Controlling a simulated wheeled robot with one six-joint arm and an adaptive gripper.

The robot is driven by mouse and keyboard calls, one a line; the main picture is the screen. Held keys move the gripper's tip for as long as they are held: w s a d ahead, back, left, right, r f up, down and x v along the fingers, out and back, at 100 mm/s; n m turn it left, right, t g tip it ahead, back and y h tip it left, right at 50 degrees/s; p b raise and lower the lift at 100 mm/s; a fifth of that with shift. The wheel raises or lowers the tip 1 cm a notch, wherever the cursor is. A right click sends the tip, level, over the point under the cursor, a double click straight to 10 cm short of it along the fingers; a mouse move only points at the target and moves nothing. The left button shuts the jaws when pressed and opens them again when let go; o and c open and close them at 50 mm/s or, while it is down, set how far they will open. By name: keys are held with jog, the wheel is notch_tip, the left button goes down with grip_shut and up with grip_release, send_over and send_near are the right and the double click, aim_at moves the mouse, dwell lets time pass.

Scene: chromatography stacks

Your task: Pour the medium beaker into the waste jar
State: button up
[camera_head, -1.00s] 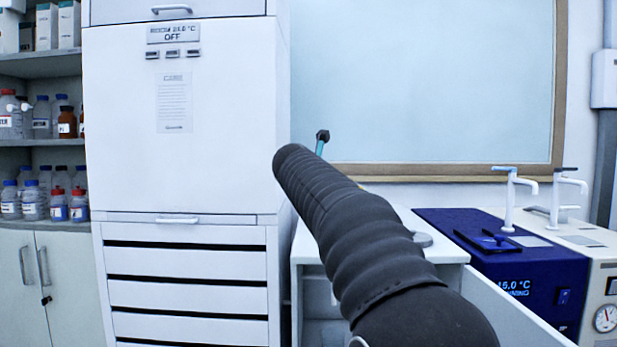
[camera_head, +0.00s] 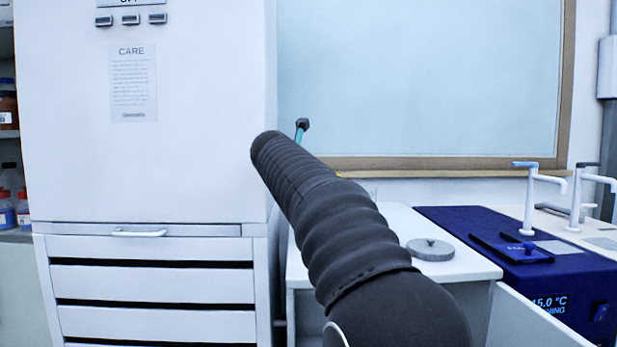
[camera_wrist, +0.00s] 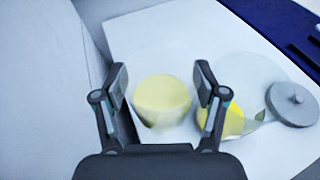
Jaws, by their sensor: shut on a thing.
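My gripper (camera_wrist: 162,78) is shut on a clear beaker with pale yellow liquid (camera_wrist: 163,98), which I take to be the medium beaker. Its fingers lie on either side of the glass in the wrist view. To its right is a larger clear vessel (camera_wrist: 252,72) with yellow liquid low in it, seemingly the waste jar. The right finger overlaps its near edge, so I cannot tell the gap between the two. My arm hides the beaker there.
The white bench top (camera_head: 470,262) has bare room in front of the lid. A blue bath unit (camera_head: 480,225) with taps stands to the right. A tall white cabinet (camera_head: 150,170) stands close on the left, its side wall beside my gripper. A framed board (camera_head: 420,80) is behind.

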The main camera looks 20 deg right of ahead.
jog(key=r+m, duration=0.1)
jog(key=s+d+r+m+y, duration=0.1)
jog(key=d+r, duration=0.1)
jog(key=r, duration=0.1)
jog(key=shift+s+d+r+m+p, duration=0.1)
jog(key=shift+s+d+m+p, duration=0.15)
jog(key=shift+s+m+p, duration=0.15)
dwell(0.4)
jog(key=shift+r+t+y, duration=0.1)
jog(key=shift+t+y, duration=0.2)
jog(key=shift+s+d+r+m, duration=0.25)
jog(key=shift+d+r+m, duration=0.15)
jog(key=shift+d, duration=0.05)
jog(key=shift+y, duration=0.3)
jog(key=shift+d+m, duration=0.15)
jog(key=shift+m, duration=0.25)
